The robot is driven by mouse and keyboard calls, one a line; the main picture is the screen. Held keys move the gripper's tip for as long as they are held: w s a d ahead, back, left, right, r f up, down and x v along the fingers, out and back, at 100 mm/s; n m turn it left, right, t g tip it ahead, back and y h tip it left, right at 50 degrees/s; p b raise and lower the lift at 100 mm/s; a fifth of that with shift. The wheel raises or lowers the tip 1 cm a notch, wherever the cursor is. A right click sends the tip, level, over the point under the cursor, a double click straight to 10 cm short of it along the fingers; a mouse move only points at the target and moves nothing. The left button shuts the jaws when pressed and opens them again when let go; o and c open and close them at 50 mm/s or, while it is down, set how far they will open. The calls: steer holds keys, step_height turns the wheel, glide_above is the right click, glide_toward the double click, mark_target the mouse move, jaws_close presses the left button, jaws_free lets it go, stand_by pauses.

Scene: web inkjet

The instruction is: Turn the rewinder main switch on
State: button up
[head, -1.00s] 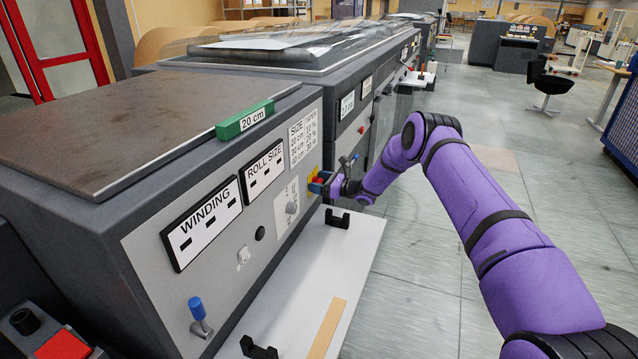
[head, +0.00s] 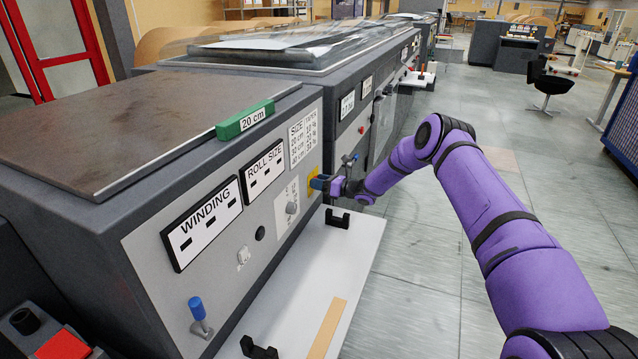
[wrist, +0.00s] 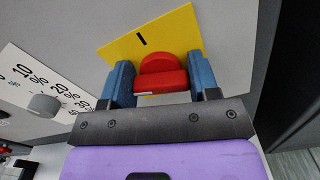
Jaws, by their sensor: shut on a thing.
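The red rotary main switch (wrist: 161,73) sits on a yellow plate (wrist: 126,49) with a short black mark near its upper edge. My gripper (wrist: 162,80) is shut on the switch, with one blue finger on each side of it. A pale strip shows low on the red handle. In the head view, my gripper (head: 319,183) is at the right end of the rewinder's front panel, and the yellow plate (head: 313,172) shows just behind it. The red switch is hidden by the fingers there.
A grey knob (wrist: 43,105) and a printed scale lie left of the plate in the wrist view. A white shelf (head: 300,290) with black brackets juts out below the panel. The aisle floor (head: 420,260) at right is clear.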

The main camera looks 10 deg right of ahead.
steer(key=m, duration=0.3)
steer(key=shift+d+m, duration=0.1)
steer(key=shift+m, duration=0.3)
steer(key=m, duration=0.3)
steer(key=shift+w+f+m, duration=0.1)
steer(key=shift+m, duration=0.2)
steer(key=m, duration=0.3)
steer(key=shift+d+f+m, duration=0.1)
steer(key=shift+m, duration=0.2)
steer(key=shift+f+m, duration=0.1)
steer(key=shift+m, duration=1.7)
steer(key=o, duration=0.9)
steer(key=v, duration=1)
steer(key=shift+s+d, duration=0.2)
steer(key=shift+d, duration=0.1)
